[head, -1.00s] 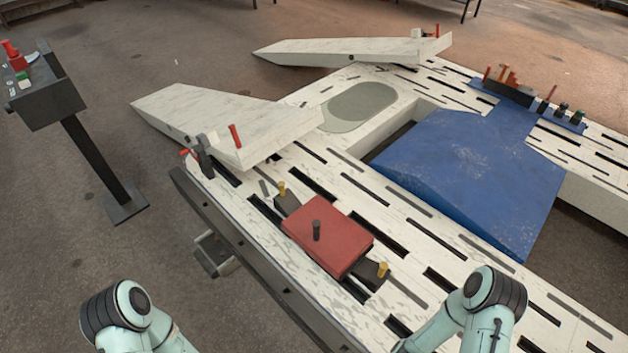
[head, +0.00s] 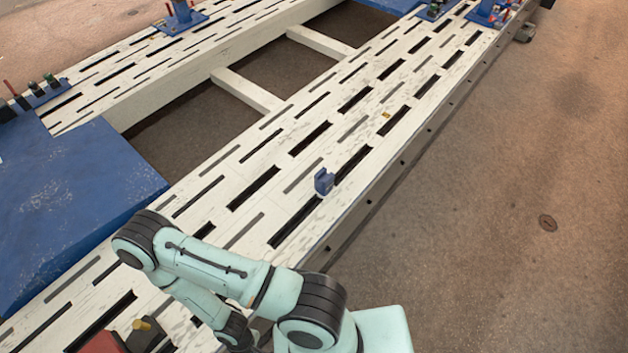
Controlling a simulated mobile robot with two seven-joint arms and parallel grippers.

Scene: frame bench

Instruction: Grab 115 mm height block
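I cannot tell for sure which thing is the 115 mm height block, as no size marking is readable. A small blue notched block (head: 323,181) stands upright on the slotted white frame bench (head: 225,160), near its right edge. A corner of a red block (head: 101,343) shows at the bottom left, mostly cut off, beside a dark piece with a yellow knob (head: 142,325). My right arm crosses the lower middle, nearer to me than the blue block and apart from it in the picture. Neither gripper shows.
A large blue plate (head: 70,205) covers the bench at left. A tiny yellow piece (head: 386,115) lies beyond the blue block. Blue stands (head: 181,18) and more fittings (head: 490,12) sit at the far end.

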